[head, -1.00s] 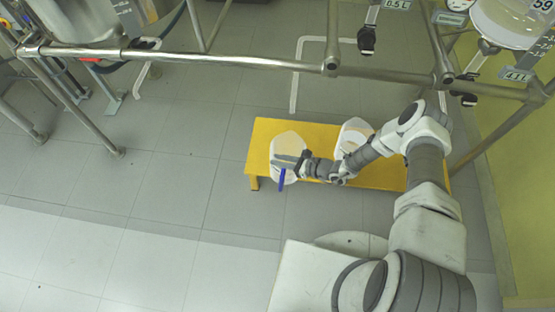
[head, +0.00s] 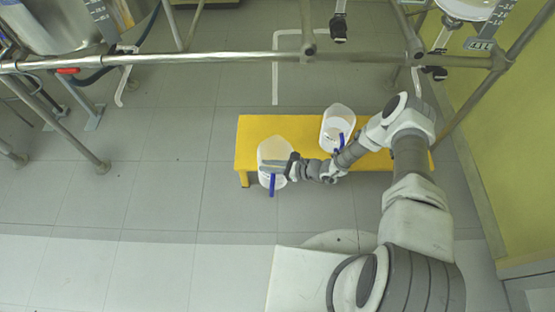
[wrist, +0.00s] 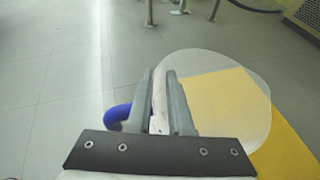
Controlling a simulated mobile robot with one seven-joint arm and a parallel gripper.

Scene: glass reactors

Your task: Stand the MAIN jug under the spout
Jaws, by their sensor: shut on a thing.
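Two whitish translucent jugs with blue handles show in the head view; I cannot read which is MAIN. The left jug (head: 275,152) is over the left end of the yellow bench, its lower part overlapping the front edge. Its blue handle (head: 272,186) points toward me. My gripper (head: 272,164) is shut on this jug at its rim or wall. The wrist view shows the held jug's pale round shape (wrist: 230,85) right of the fingers and the blue handle (wrist: 116,117) left. Whether it touches the bench is unclear. The right jug (head: 337,118) stands on the bench.
The yellow bench (head: 250,135) stands on grey floor. A metal rail (head: 220,57) crosses behind it, with posts. The yellow wall (head: 510,170) is at right. Floor at left is open.

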